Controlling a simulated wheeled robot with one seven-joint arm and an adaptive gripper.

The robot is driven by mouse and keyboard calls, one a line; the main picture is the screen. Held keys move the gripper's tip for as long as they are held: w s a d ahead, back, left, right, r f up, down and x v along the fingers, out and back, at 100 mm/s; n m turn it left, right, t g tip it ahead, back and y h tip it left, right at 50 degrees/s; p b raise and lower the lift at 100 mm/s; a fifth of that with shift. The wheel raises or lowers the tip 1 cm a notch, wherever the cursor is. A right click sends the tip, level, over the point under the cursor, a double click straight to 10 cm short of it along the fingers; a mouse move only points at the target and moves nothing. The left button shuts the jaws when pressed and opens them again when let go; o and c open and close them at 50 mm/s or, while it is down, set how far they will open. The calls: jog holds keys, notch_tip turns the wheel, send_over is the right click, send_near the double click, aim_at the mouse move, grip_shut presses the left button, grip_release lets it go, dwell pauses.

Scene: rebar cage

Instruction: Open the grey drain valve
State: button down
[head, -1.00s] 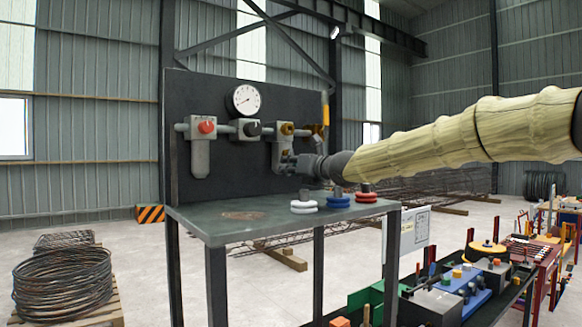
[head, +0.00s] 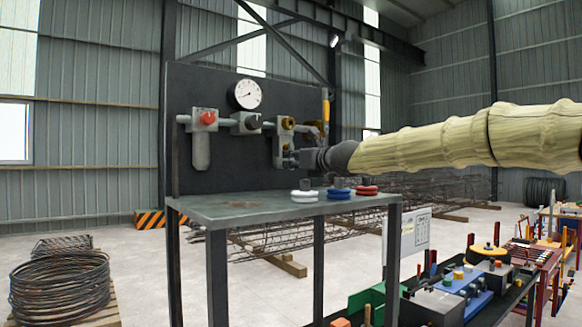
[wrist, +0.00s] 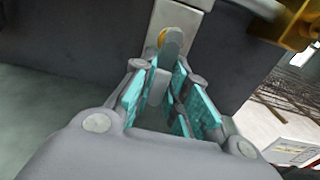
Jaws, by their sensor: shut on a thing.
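The grey drain valve handle (wrist: 173,42) is a rounded grey lever in front of a brass fitting on a pale block in the wrist view. My gripper (wrist: 164,78) has its teal-padded fingers on either side of the lever and is shut on it. In the head view my gripper (head: 300,159) reaches in from the right at the lower part of the rightmost grey block (head: 286,126) on the dark panel. The handle itself is too small and covered to make out there. The exact angle of the lever is hard to tell.
The panel (head: 228,152) also bears a red knob (head: 207,118), a dial gauge (head: 247,95), a black knob (head: 253,122) and a yellow lever (head: 325,111). Below, a bench top (head: 255,212) carries white (head: 304,195), blue (head: 339,193) and red (head: 367,190) ringed items close under my arm.

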jog(key=shift+d+r, duration=0.2)
jog(key=shift+r, duration=0.2)
jog(key=c, duration=1.7)
grip_release()
jog(key=o, duration=0.3)
jog(key=shift+s+d, duration=0.3)
jog(key=v, duration=1.1)
jog(key=shift+s+d+f, duration=0.1)
jog(key=shift+s+d, duration=0.05)
jog(key=shift+s, duration=0.15)
